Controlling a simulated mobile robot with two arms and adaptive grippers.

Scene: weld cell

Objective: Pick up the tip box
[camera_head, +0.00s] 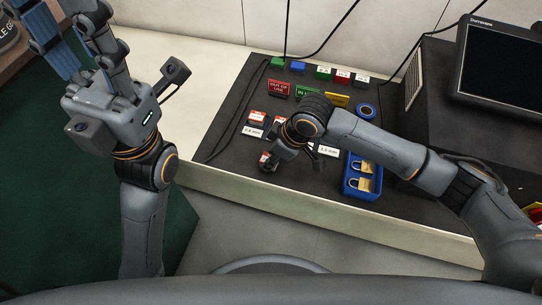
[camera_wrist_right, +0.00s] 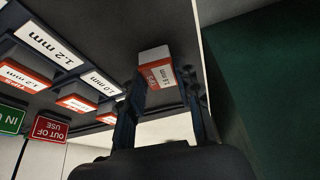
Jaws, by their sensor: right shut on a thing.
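A small tip box, white with an orange-red label, shows in the wrist view (camera_wrist_right: 156,72) between the fingers of my right gripper (camera_wrist_right: 163,98). In the head view the box (camera_head: 265,157) is partly hidden by my right gripper (camera_head: 270,163), near the front edge of the dark mat. The right gripper is shut on this box. I cannot tell whether the box touches the mat. My left gripper (camera_head: 72,30) is at the upper left, its fingers spread and empty, away from the bench items.
More tip boxes (camera_head: 257,117) stand behind size labels (camera_head: 252,132). A blue tray (camera_head: 350,187) with padlocks, a blue ring (camera_head: 366,111), red and green signs (camera_head: 280,88), and a monitor (camera_head: 508,62) are also on the bench. The light bench top (camera_head: 195,110) left of the mat is clear.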

